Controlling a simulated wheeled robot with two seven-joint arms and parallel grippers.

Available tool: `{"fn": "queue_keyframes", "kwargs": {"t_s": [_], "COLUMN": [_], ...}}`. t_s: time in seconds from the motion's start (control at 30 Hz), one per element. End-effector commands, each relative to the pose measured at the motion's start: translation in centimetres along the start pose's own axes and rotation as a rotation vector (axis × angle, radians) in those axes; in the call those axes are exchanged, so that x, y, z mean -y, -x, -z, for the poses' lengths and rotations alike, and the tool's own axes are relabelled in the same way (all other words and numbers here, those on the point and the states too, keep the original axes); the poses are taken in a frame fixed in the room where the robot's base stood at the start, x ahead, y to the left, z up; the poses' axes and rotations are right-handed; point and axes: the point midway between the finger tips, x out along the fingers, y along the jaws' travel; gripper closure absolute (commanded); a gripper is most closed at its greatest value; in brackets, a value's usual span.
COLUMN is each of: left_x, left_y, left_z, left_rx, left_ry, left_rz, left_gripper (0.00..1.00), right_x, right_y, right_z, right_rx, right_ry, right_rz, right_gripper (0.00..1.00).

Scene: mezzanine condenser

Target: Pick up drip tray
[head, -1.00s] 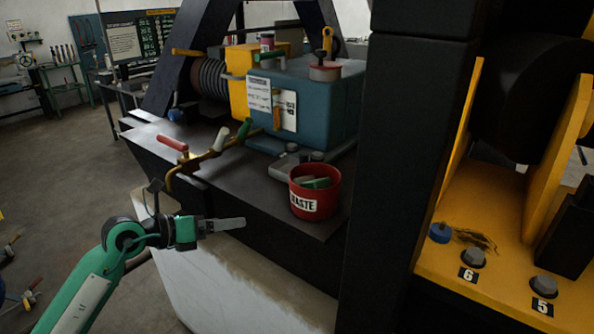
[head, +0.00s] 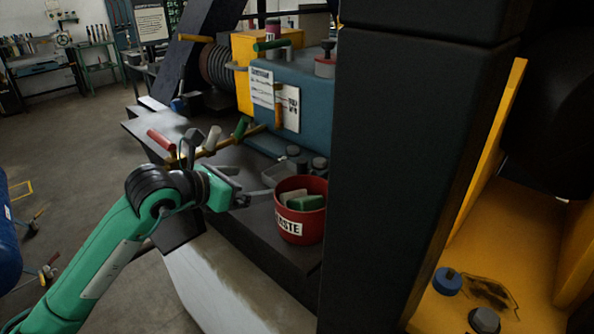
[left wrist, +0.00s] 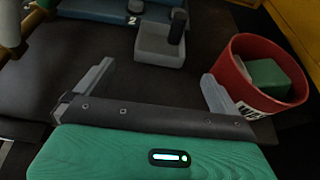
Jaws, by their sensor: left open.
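A small grey tray-like piece (head: 275,176), which looks like the drip tray, sits on the dark deck just behind and left of the red waste bin. In the left wrist view it shows as a grey box (left wrist: 158,50) ahead of my fingers, with a dark bolt at its far right. My left gripper (head: 241,194) is open and empty, over the deck to the left of the tray. In the left wrist view its two fingers (left wrist: 152,88) are spread wide, short of the tray, with the right one close to the bin. My right gripper is not in view.
The red waste bin (head: 300,222) holds green and pale pieces. A teal machine (head: 310,95) stands behind the tray. A brass pipe with coloured handles (head: 215,145) lies behind my gripper. A thick black post (head: 410,150) blocks the right side.

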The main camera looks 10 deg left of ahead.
Motion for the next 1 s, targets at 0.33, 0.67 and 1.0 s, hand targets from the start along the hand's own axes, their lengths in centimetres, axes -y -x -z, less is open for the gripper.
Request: {"fn": "queue_keyframes", "kwargs": {"t_s": [0.33,0.67,1.0], "left_x": [0.0,0.1,0.1], "left_y": [-5.4,-8.0,-10.9], "left_z": [-0.2,-0.9,-0.6], "left_rx": [-0.001,-0.002,0.000], "left_ry": [0.002,0.004,0.002], "left_rz": [0.001,0.002,0.002], "left_gripper": [0.00,0.00,0.00], "right_x": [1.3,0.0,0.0], "right_y": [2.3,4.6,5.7], "right_z": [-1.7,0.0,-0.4], "right_rx": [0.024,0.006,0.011], "right_ry": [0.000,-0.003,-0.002], "right_rz": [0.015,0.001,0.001], "right_gripper": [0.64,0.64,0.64]}}
